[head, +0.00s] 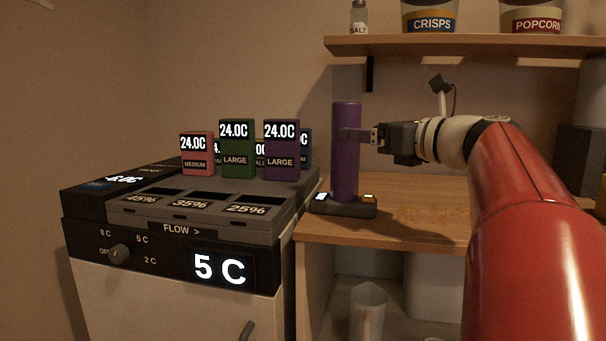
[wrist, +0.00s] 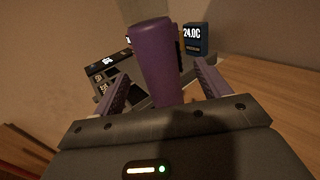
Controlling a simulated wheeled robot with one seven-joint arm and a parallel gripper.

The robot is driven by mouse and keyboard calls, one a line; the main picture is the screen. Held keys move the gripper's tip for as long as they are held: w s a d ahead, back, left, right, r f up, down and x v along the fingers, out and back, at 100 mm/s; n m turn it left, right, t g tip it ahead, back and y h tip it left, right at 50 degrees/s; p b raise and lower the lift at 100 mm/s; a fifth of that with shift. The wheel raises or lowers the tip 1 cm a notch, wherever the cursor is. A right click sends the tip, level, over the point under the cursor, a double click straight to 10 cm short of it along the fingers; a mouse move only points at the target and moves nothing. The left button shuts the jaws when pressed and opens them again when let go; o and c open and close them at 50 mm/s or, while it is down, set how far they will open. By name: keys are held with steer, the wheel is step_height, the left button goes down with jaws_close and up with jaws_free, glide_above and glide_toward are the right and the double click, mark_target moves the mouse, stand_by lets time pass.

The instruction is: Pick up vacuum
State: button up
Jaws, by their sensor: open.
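The vacuum looks to be the tall purple cylinder (head: 346,150), standing upright on a dark base (head: 344,206) with small lit panels, at the left end of the wooden counter. My gripper (head: 358,134) is level with its upper half, reaching in from the right. In the wrist view the purple cylinder (wrist: 156,62) stands between the two open fingers of my gripper (wrist: 160,88). Gaps show between the fingers and the cylinder there, so it is not clamped. The cylinder's lower end is hidden behind the gripper body in the wrist view.
A dark cooler unit (head: 180,215) with several labelled upright boxes (head: 238,148) stands close at the left. A wooden shelf (head: 470,46) with tubs and a salt shaker hangs above. The wooden counter (head: 420,215) is clear to the right of the base. A clear jug (head: 368,308) sits below.

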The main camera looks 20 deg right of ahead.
steer(key=x, duration=0.7)
steer(key=shift+w+a, duration=0.2)
steer(key=c, duration=0.9)
steer(key=shift+c, duration=0.7)
steer(key=shift+r, duration=0.1)
